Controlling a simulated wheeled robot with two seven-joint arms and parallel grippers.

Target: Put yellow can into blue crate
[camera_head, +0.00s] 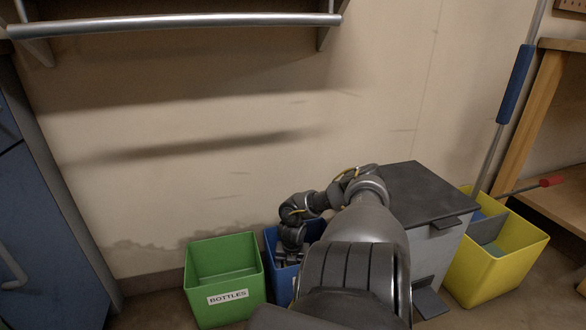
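The blue crate (271,241) stands on the floor just right of the green bin and is partly hidden behind my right arm. My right arm comes up from the bottom of the picture, bends left, and its gripper (287,262) points down over or into the blue crate. I cannot tell whether its fingers are open or shut, or whether they hold anything. No yellow can shows; the crate's inside is mostly hidden. My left gripper is not in view.
A green bin (225,306) labelled BOTTLES stands left of the crate. A grey bin with a dark lid (422,192) stands to the right, then a yellow mop bucket (510,272). A shelf with a metal bar (180,21) hangs above. The wall between is clear.

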